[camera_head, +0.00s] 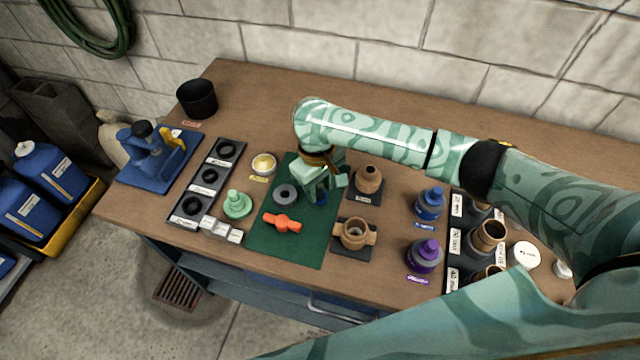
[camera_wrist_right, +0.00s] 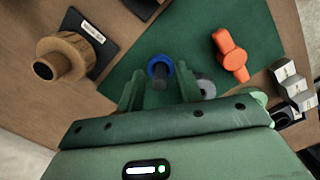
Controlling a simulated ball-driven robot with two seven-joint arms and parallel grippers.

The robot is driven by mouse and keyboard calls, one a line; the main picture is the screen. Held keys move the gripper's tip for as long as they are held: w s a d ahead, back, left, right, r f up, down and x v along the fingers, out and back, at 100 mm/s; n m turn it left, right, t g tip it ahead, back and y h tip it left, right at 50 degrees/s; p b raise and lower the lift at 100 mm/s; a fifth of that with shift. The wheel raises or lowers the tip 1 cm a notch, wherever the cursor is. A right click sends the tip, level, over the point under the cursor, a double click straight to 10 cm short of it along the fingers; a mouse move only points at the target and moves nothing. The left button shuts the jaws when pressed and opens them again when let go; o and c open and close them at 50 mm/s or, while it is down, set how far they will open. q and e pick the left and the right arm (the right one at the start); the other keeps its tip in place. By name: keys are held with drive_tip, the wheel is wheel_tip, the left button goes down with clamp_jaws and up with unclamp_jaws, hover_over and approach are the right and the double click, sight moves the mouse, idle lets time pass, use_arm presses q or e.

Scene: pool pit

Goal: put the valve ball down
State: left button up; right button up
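The valve ball, seen as a small blue ring with a dark centre (camera_wrist_right: 160,67), is between and just beyond the fingertips of my right gripper (camera_wrist_right: 160,82) in the wrist view. Narrow gaps seem to show on both sides of it, so the fingers look open around it. In the head view my right gripper (camera_head: 324,194) is low over the green mat (camera_head: 286,248), and only a bit of blue shows below it. How the ball rests on the mat is partly hidden. My left gripper is not in view.
A grey ring (camera_head: 285,194) and an orange handle (camera_head: 282,222) lie on the mat. Brown valve parts (camera_head: 368,179) (camera_head: 355,233) stand just to its right. Blue (camera_head: 429,205) and purple (camera_head: 424,254) bottles stand further right. A green part (camera_head: 237,205) stands to the left.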

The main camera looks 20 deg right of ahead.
drive_tip(key=shift+r, duration=0.1)
wheel_tip(320, 180, up, 12)
drive_tip(key=p, duration=0.5)
drive_tip(key=shift+w+a+p, duration=0.2)
drive_tip(key=shift+w+p, duration=0.15)
drive_tip(key=shift+p, duration=0.05)
